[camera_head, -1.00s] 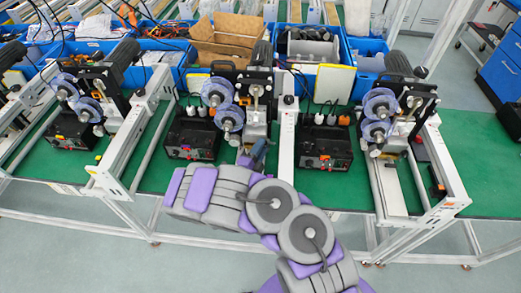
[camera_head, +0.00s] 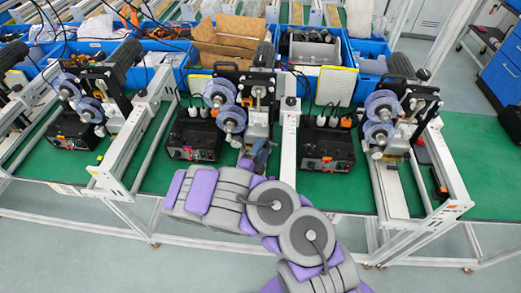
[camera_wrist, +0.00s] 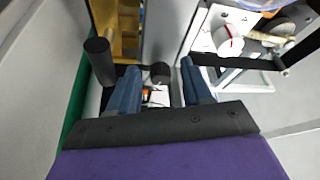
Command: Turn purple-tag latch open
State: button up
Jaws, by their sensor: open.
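My gripper (camera_wrist: 158,68) is open in the wrist view, its two blue-grey fingers apart. A black round knob-like part (camera_wrist: 160,73) shows between the fingertips, with a small white and orange part (camera_wrist: 156,97) below it. No contact with the fingers is clear. I cannot make out a purple tag or tell which part is the latch. In the head view my gripper (camera_head: 258,152) is at the front of the middle coder machine (camera_head: 243,88), partly hidden by my own arm, so the spot it faces is covered.
A white dial with a red mark (camera_wrist: 229,41) is right of the fingers; a black cylinder (camera_wrist: 100,61) is left. Black control boxes (camera_head: 194,140) flank the middle machine. White frame rails (camera_head: 287,150) stand close on its right. Blue bins (camera_head: 312,50) line the back.

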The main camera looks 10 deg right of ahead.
jog(key=p+v, duration=0.2)
jog(key=v, duration=0.9)
jog(key=shift+a+f, duration=0.1)
jog(key=shift+a, duration=0.05)
jog(key=shift+s+a+f, duration=0.1)
jog(key=shift+s+a, duration=0.15)
jog(key=shift+s, duration=0.1)
